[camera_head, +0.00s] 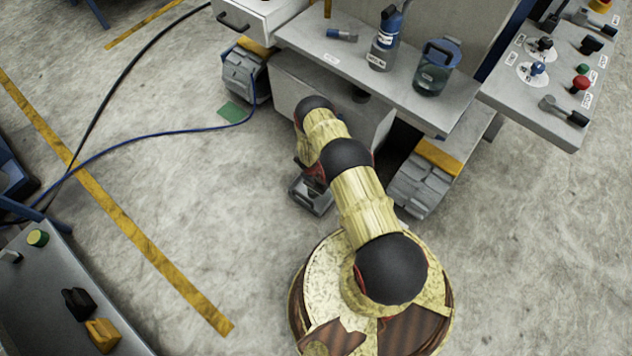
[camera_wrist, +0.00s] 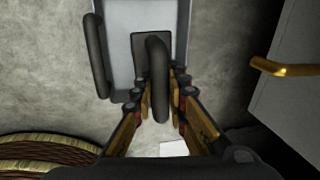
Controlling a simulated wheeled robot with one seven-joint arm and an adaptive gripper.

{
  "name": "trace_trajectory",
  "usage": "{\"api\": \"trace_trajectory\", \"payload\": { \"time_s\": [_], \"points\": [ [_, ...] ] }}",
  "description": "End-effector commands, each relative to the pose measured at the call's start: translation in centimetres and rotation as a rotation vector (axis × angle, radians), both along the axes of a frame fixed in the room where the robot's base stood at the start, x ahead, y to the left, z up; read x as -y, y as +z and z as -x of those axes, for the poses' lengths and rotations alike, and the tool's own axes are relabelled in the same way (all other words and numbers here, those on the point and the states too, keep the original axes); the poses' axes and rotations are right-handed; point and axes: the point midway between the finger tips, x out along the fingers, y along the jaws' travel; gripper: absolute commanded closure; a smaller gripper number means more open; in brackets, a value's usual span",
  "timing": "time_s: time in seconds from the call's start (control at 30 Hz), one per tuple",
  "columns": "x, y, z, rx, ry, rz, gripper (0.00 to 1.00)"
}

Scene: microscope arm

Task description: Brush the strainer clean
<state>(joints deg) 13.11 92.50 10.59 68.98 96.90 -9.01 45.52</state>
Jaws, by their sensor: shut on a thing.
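In the wrist view my gripper (camera_wrist: 163,88) is shut on a dark arched handle (camera_wrist: 157,55), with one finger on each side. The handle stands on a dark plate on a grey tray-like box (camera_wrist: 116,60), which may be the strainer; I cannot see a mesh. In the head view this grey box (camera_head: 311,199) sits low in front of the machine, beside the end of my arm. My gripper there is mostly hidden behind my arm. I cannot make out a brush for certain in either view.
A grey shelf (camera_head: 330,58) above holds a small blue-ended item (camera_head: 342,34), a labelled bottle (camera_head: 385,45) and a blue-lidded jar (camera_head: 437,68). A control panel (camera_head: 545,118) juts out at right. A blue hose (camera_head: 150,147) crosses the open floor at left.

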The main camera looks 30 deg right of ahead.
Motion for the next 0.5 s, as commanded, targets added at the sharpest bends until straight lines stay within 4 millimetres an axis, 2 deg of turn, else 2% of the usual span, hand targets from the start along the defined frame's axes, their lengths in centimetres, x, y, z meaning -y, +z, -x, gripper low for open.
{"api": "trace_trajectory", "payload": {
  "time_s": [0.5],
  "points": [
    [-0.6, -0.1, -1.2, 0.001, 0.001, 0.001, 1.0]
  ]
}}
